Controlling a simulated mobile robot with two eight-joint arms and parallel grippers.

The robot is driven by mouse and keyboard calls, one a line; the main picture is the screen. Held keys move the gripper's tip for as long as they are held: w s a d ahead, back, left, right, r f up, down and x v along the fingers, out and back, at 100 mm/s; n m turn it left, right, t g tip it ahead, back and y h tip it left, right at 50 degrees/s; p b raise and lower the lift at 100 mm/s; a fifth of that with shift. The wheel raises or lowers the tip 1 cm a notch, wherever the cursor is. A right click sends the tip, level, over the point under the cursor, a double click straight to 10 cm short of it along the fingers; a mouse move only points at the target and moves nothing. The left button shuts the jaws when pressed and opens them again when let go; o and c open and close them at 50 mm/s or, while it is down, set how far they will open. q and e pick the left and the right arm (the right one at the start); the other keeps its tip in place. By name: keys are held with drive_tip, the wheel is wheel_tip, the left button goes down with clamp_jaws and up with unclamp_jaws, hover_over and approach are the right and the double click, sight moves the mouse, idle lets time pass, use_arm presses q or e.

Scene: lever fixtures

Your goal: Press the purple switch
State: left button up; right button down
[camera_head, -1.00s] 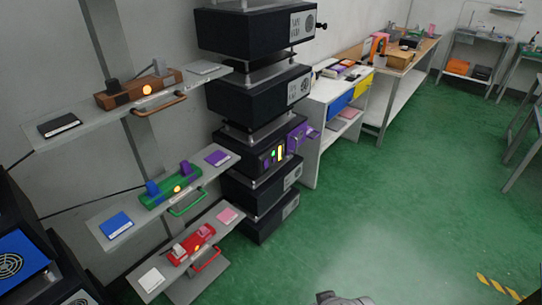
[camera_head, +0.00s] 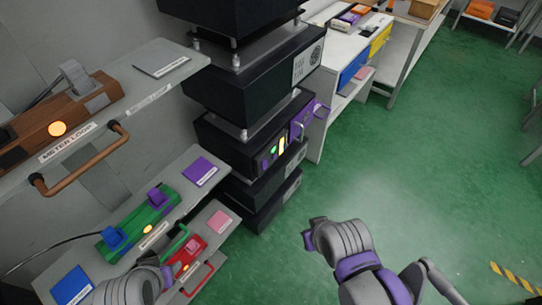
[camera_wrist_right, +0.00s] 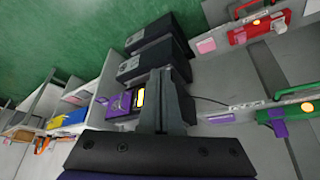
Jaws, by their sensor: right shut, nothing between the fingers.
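The purple switch (camera_head: 157,196) is a small upright lever on the green fixture (camera_head: 140,222), on the middle wall shelf. A blue lever (camera_head: 112,238) stands left of it on the same fixture. The purple switch also shows in the right wrist view (camera_wrist_right: 280,128), at the right. My right gripper (camera_wrist_right: 165,78) is shut and empty, with its fingers across the dark box stack in that view, apart from the switch. Part of my right arm shows at lower centre in the head view. My left arm shows at lower left; its fingers are not visible.
A brown fixture (camera_head: 75,115) with a copper handle sits on the upper shelf, a red fixture (camera_head: 187,258) below. Purple (camera_head: 200,172) and blue (camera_head: 73,285) pads flank the green fixture. A dark box stack (camera_head: 235,140) stands right of the shelves. Green floor is open at right.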

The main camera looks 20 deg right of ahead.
use_arm(q)
drive_tip(key=shift+s, duration=0.2)
use_arm(e)
drive_tip(key=shift+s, duration=0.15)
drive_tip(key=w+f+m+t+y+b, duration=0.3)
drive_tip(key=w+f+m+y+b, duration=0.5)
drive_tip(key=w+f+b, duration=0.95)
use_arm(q)
wheel_tip(320, 180, down, 24)
drive_tip(key=s+g+b, duration=0.1)
drive_tip(key=b, duration=0.2)
drive_tip(key=shift+r, duration=0.25)
use_arm(e)
drive_tip(key=w+d+f+m+t+y, duration=0.2)
drive_tip(key=w+d+t, duration=0.2)
drive_tip(key=w+d, duration=0.3)
drive_tip(key=shift+w+d+f+t, duration=0.15)
drive_tip(key=shift+d+f+t, duration=0.2)
drive_tip(key=shift+d, duration=0.55)
